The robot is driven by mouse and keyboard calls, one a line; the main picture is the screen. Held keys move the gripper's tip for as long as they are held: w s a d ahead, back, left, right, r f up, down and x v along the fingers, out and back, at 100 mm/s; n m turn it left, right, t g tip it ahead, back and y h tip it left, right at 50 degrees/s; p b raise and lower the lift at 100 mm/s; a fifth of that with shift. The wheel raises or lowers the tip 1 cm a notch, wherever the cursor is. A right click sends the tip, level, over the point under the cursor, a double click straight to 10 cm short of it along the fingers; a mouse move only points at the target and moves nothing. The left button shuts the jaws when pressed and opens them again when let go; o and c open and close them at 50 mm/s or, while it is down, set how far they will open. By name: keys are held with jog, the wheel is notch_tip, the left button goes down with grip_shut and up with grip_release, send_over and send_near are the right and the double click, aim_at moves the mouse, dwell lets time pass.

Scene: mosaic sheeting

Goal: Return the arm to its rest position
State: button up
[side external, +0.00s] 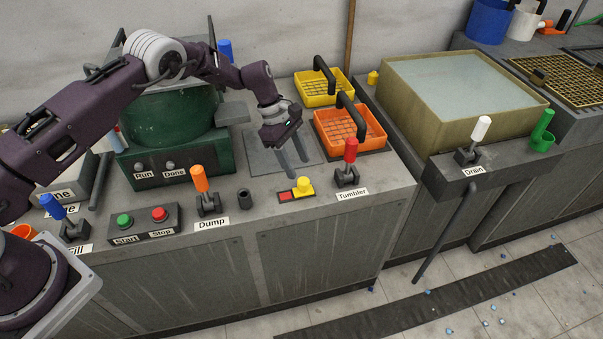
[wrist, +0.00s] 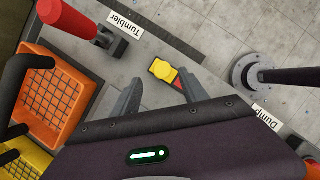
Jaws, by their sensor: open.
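My gripper (side external: 292,163) hangs over the grey bench, above a dark square plate (side external: 256,163) and left of the orange basket. Its two fingers point down, apart and with nothing between them. In the wrist view the gripper (wrist: 158,92) also shows open fingers, with a small yellow and red switch (wrist: 163,71) beyond them. That switch also shows on the bench in the side view (side external: 303,187), in front of the gripper. My arm reaches in from the left, over the green machine. Whether the fingertips touch the bench cannot be told.
A red-handled Tumbler lever (side external: 350,152) and an orange basket (side external: 372,134) stand close right of my gripper. A yellow basket (side external: 318,97) is behind. The orange-handled Dump lever (side external: 200,180), Start and Stop buttons (side external: 142,221) and green machine (side external: 170,120) stand left.

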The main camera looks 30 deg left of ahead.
jog(key=shift+v, duration=0.8)
jog(key=s+a+r+m+t+y, duration=0.15)
jog(key=s+r+m, duration=0.35)
jog(key=r, duration=0.9)
jog(key=s+a+r+m+t, duration=0.1)
jog(key=s+a+r+m, duration=0.15)
jog(key=s+r, duration=0.85)
jog(key=s+r+m+t, duration=0.1)
jog(key=s+r+m, duration=0.4)
jog(key=s+r, duration=0.35)
jog(key=s+a+f+m+t+y, duration=0.1)
jog(key=s+m, duration=0.1)
jog(key=s, duration=0.6)
jog(key=s+a+f+m+t+y, duration=0.1)
jog(key=s+a+m+y, duration=0.1)
jog(key=s, duration=0.5)
jog(key=shift+s+a+m, duration=0.3)
jog(key=shift+s+m, duration=0.05)
jog(key=shift+m, duration=0.4)
